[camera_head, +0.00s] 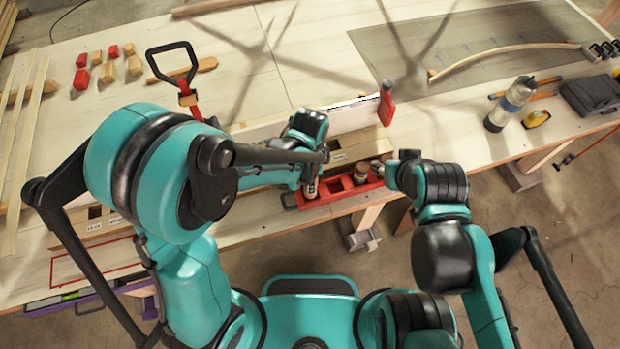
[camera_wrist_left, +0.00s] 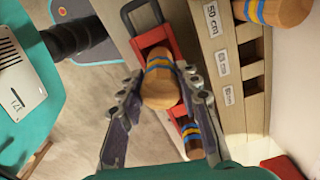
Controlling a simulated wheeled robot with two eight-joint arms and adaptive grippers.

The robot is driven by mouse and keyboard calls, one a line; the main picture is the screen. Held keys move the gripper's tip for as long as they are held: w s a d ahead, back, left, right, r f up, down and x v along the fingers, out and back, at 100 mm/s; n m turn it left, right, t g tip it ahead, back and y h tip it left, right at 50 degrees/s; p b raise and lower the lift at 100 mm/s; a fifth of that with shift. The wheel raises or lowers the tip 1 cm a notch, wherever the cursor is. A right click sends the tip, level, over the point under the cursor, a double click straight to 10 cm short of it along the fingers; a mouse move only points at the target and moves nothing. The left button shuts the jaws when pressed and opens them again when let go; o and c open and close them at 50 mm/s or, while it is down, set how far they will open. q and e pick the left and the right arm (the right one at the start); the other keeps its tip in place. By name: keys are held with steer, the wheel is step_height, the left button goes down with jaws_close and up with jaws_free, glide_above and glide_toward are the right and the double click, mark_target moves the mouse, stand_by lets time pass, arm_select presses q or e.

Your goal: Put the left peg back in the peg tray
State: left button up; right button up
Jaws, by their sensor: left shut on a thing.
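My left gripper (camera_head: 308,183) is shut on a wooden peg (camera_wrist_left: 160,88) with blue and yellow bands. The peg also shows in the head view (camera_head: 311,188), over the left part of the red peg tray (camera_head: 335,191). I cannot tell whether its lower end is inside a slot. The tray shows behind the peg in the left wrist view (camera_wrist_left: 154,42). A second banded peg (camera_head: 361,174) stands in the tray's right part. My right gripper (camera_head: 387,171) is by the tray's right end, its fingers too small to read.
A wooden slotted block (camera_wrist_left: 230,60) with length labels runs beside the tray, and a banded peg (camera_wrist_left: 275,10) sits at its 50 cm label. A red clamp (camera_head: 387,104) stands behind. A spray can (camera_head: 508,104) and a bent lath (camera_head: 500,53) are right.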

arm_select(q)
steer(key=shift+f+b, duration=1.1)
steer(key=shift+f, duration=0.15)
steer(key=o, duration=1.3)
steer(key=shift+r, duration=0.2)
steer(key=shift+r+p, duration=3.3)
steer(key=shift+r, duration=1.1)
